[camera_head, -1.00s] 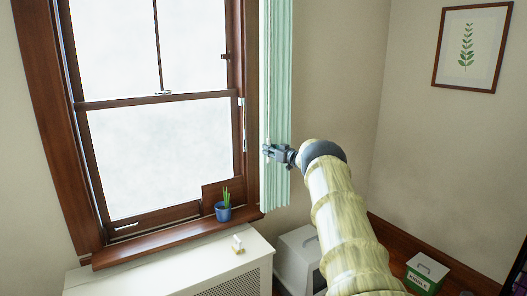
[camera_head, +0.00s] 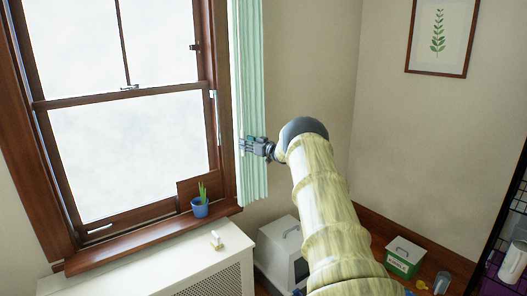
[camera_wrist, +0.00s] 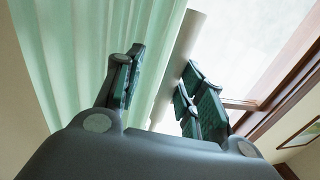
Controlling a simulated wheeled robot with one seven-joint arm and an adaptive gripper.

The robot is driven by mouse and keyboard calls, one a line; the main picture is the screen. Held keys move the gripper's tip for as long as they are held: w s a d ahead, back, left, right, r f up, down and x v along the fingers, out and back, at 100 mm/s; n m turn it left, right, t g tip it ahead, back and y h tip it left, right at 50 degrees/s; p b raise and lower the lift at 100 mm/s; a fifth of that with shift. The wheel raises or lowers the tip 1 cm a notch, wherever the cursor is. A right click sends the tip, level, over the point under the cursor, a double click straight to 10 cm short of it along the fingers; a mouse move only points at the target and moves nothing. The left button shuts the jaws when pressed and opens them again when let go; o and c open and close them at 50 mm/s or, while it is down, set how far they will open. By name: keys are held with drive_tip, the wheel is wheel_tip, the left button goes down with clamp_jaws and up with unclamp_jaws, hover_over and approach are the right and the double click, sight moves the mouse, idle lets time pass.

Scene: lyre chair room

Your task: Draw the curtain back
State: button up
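The pale green curtain (camera_head: 253,90) hangs in a narrow pleated bundle at the window's right edge. The window (camera_head: 130,130) is uncovered. A thin pale rod (camera_head: 239,65) hangs along the curtain's left side. My gripper (camera_head: 243,146) is at the curtain's lower half, level with the lower window pane. In the wrist view my gripper (camera_wrist: 160,92) has its fingers apart. The pale rod (camera_wrist: 180,62) passes between or just behind them, with the curtain folds (camera_wrist: 90,50) to the left. I cannot tell whether a finger touches the rod.
A blue plant pot (camera_head: 200,208) stands on the sill. A grey-white box (camera_head: 277,246), a green box (camera_head: 403,258) and a black wire rack (camera_head: 505,240) stand at the right.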

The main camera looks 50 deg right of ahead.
drive_tip(key=s+a, duration=0.1)
drive_tip(key=s, duration=0.9)
drive_tip(key=shift+s+r, duration=0.15)
drive_tip(key=shift+s, duration=0.05)
drive_tip(key=shift+d, duration=0.1)
idle(0.4)
